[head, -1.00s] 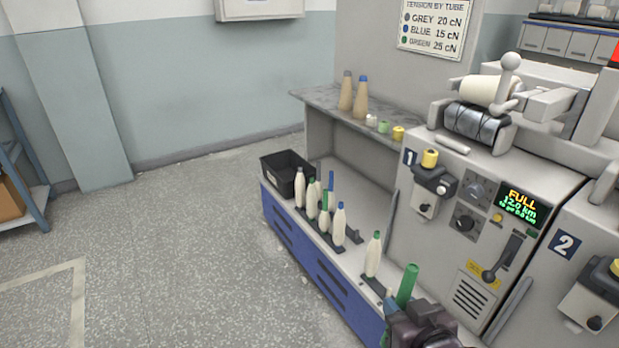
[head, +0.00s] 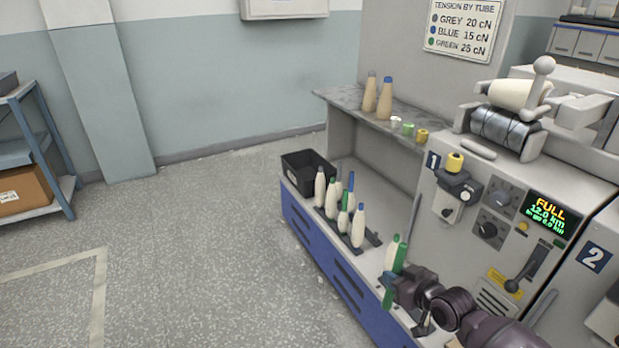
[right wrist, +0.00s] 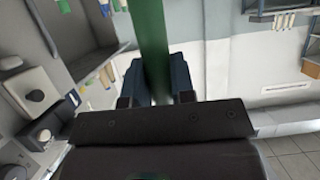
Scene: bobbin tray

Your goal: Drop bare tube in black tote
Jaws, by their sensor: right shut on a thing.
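My right gripper (head: 392,287) is shut on a bare green tube (head: 401,258) and holds it nearly upright, slightly tilted, over the front part of the bench. In the right wrist view the green tube (right wrist: 152,35) stands between the two fingers (right wrist: 156,85). The black tote (head: 291,177) sits at the far left end of the bench, open at the top, with a small white label on it. The gripper is well apart from it, nearer to me. The tote's bottom is hidden. My left gripper is out of view.
Several wound bobbins (head: 331,198) stand in a tray between gripper and tote. The machine (head: 470,215) rises to the right. A shelf above holds two cones (head: 384,100) and small spools. The floor on the left is clear.

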